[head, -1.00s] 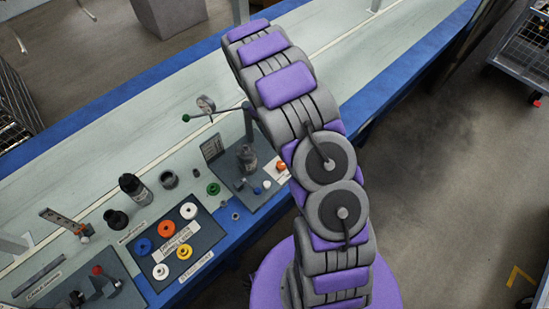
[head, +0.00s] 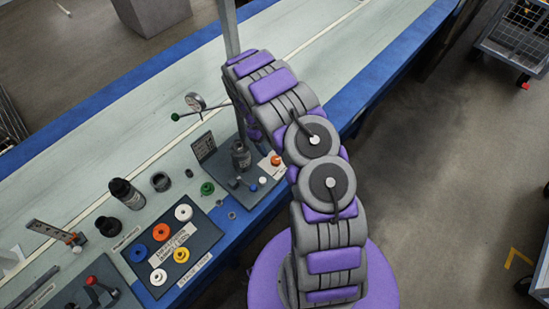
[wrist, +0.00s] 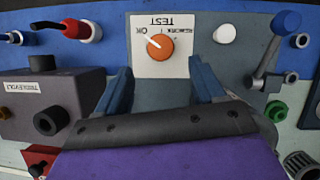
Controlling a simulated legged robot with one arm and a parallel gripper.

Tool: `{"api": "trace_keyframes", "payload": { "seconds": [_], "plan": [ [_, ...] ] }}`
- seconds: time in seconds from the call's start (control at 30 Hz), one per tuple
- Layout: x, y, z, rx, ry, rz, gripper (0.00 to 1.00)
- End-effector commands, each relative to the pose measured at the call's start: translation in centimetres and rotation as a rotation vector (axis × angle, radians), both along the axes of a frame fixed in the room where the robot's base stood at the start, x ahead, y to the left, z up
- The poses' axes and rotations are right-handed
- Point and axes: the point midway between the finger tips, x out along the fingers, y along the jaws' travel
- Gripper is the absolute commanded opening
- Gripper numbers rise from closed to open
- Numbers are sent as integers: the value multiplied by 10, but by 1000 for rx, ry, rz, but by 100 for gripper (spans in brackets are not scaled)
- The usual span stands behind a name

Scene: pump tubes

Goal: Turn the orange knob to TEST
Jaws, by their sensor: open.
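The orange knob (wrist: 160,47) sits on a white label plate (wrist: 152,68) in the wrist view, with TEST printed upside down. Its white pointer line is toward the upper left, near a short word; it is not at TEST. My gripper (wrist: 163,80) is open, its two blue-grey fingers below and either side of the knob in the picture, with nothing between them. I see no contact with the knob. In the head view an orange knob (head: 276,160) shows just left of my arm; the arm hides my gripper there.
In the wrist view a grey box (wrist: 55,100) stands left; a lever (wrist: 267,70), a white knob (wrist: 224,34) and a green knob (wrist: 277,110) lie right.

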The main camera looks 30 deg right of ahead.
Motion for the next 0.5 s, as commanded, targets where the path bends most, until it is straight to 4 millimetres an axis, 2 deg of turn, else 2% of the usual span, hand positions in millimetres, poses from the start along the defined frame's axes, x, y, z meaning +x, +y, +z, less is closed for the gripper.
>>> {"api": "trace_keyframes", "payload": {
  "seconds": [0.03,0.2,0.5],
  "plan": [
    [-4,-2,-13,1,2,-1,69],
    [-15,-8,-42,1,3,-2,69],
    [-24,-14,-69,0,-2,-1,69]
  ]
}}
